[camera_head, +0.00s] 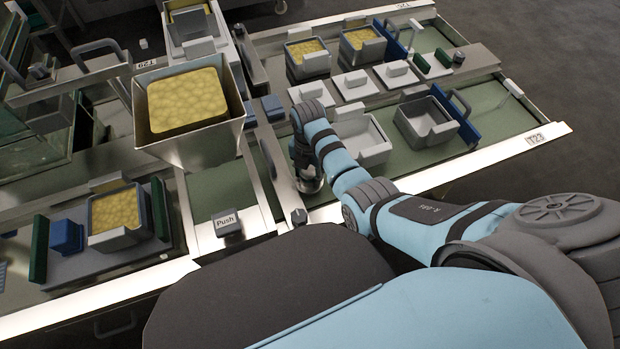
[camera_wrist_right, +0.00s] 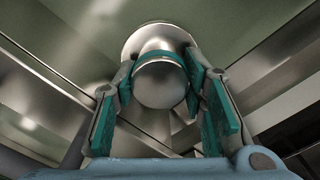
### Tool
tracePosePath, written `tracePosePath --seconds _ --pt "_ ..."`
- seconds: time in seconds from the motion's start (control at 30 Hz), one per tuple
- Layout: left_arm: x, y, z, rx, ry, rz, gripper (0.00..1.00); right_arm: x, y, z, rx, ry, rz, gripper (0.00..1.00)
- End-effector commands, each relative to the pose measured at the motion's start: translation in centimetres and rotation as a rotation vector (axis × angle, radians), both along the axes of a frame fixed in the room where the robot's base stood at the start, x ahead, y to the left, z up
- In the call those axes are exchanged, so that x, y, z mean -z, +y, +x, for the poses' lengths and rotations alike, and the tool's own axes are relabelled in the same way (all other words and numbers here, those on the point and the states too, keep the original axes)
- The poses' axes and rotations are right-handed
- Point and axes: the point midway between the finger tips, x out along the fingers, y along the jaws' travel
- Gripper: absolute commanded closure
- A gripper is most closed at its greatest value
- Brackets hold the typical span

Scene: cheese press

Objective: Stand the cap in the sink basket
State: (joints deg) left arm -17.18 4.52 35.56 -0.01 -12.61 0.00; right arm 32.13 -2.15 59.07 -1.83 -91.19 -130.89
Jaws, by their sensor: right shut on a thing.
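My right gripper (camera_head: 307,180) reaches down over the metal rim at the near left corner of the right-hand tray, largely hidden by its own arm. In the right wrist view its teal-padded fingers (camera_wrist_right: 162,82) are shut on a round, shiny metal knob (camera_wrist_right: 160,86) with a wider disc behind it. This piece looks like the cap, and a bit of it shows below the gripper in the head view (camera_head: 313,186). Whether it touches the surface below, I cannot tell. I cannot make out the sink basket for certain. My left gripper is not in view.
A tall metal bin (camera_head: 190,142) with yellow curd stands left of the right arm. White handled lids (camera_head: 355,86), curd-filled moulds (camera_head: 303,69) and an empty mould (camera_head: 424,128) stand on the right-hand tray. A "Push" block (camera_head: 227,224) is at the front edge.

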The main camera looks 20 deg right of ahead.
Motion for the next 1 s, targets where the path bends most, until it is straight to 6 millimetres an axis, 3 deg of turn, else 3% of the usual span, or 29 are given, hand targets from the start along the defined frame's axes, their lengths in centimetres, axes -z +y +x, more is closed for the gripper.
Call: tracePosePath --seconds 0.03,0.1,0.43,0.47,0.57,0.87,1.0 --pt "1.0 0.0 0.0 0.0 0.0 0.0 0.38 1.3 0.0 0.0 0.0 0.001 -0.001 1.0" --pt "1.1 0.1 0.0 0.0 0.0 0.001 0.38 1.8 0.0 0.0 0.001 -0.001 0.0 1.0" --pt "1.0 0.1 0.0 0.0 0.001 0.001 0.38 1.9 0.0 0.0 0.001 -0.001 0.001 1.0" --pt "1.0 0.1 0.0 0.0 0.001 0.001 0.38 1.9 0.0 0.0 0.001 0.0 0.0 0.57" --pt "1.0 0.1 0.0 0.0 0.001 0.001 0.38 1.9 0.0 0.0 0.001 0.0 0.0 0.42" --pt "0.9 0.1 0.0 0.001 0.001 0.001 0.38 1.7 0.0 0.0 0.001 -0.001 0.001 0.42" --pt "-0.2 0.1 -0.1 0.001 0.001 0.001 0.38 -0.2 0.0 0.1 0.001 -0.002 0.001 0.42"
